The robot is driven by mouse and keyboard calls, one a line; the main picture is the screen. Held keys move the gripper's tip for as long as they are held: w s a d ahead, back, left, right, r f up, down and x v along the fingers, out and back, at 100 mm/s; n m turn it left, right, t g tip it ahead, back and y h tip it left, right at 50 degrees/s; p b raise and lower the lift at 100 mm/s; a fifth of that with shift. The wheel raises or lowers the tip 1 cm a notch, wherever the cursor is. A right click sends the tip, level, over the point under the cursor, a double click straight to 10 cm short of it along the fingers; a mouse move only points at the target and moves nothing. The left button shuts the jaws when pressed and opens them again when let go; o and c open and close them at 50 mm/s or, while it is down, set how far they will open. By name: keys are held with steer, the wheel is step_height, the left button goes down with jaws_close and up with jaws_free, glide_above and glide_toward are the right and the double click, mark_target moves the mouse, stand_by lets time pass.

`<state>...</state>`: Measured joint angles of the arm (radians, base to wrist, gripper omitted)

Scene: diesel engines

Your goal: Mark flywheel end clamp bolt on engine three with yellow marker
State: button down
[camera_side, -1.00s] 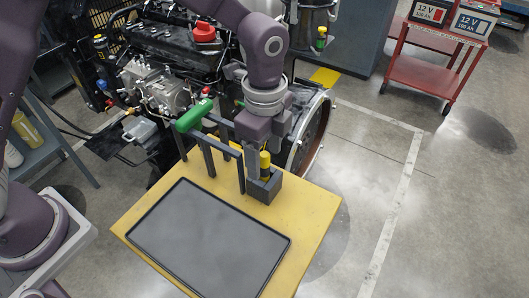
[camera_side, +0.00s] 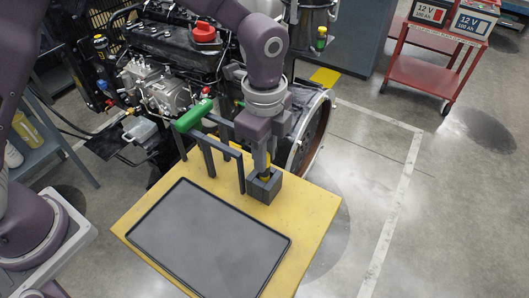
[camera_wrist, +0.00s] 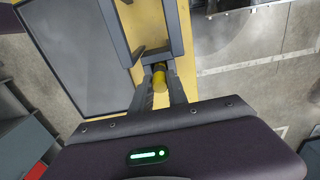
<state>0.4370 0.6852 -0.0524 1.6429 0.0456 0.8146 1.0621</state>
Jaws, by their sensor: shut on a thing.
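In the side view only a small yellow part of the marker (camera_side: 267,170) shows between the fingers. My gripper (camera_side: 263,168) points down and is shut on the marker, just above the holder (camera_side: 263,188). In the wrist view my gripper's fingers (camera_wrist: 160,92) are on both sides of the yellow body. The diesel engine (camera_side: 170,60) stands behind the table, with its round flywheel end (camera_side: 312,135) at right. I cannot make out the clamp bolt.
A dark grey tray (camera_side: 207,240) fills much of the yellow table (camera_side: 318,215). A rack with a green-handled tool (camera_side: 193,116) stands close left of my gripper. A red cart (camera_side: 425,75) with batteries is at the back right. The floor on the right is clear.

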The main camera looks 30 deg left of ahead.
step_height(320, 180, up, 9)
steer(key=shift+r, duration=0.1)
stand_by(0.6)
